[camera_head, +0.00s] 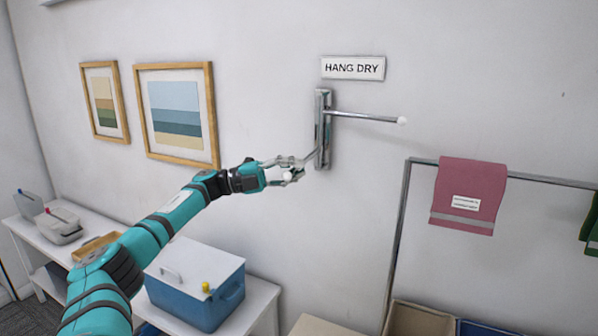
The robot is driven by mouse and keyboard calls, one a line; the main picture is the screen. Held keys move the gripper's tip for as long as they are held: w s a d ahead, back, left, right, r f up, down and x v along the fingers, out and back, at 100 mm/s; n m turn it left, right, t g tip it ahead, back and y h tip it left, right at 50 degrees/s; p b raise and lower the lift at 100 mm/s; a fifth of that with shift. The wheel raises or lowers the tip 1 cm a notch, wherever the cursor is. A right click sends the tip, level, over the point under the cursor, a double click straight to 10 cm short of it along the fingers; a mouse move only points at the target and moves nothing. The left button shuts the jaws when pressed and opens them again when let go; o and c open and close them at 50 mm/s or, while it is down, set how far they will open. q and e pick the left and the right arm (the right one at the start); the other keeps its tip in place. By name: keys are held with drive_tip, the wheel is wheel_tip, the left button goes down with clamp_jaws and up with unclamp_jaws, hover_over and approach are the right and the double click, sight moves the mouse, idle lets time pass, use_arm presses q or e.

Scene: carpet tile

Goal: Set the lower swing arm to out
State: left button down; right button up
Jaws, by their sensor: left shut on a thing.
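A chrome wall bracket (323,130) is fixed upright on the wall under a sign. Its upper swing arm (362,116) points to the right and ends in a white tip. The lower swing arm (311,156) reaches down and left from the bracket, with a white tip near my fingers. My left gripper (291,170) is shut on the lower swing arm close to that tip. The fingers hide part of the arm. My right gripper is not in view.
A "HANG DRY" sign (353,68) is above the bracket. A metal rack (401,225) with a pink towel (468,193) stands at the right. A blue box with a white lid (195,298) sits on a white bench below my arm. Two framed pictures hang at left.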

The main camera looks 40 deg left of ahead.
use_arm(q)
drive_tip(key=shift+f, duration=0.15)
drive_tip(key=c, duration=1.3)
unclamp_jaws()
drive_tip(key=shift+w, duration=0.15)
drive_tip(key=v, duration=1.2)
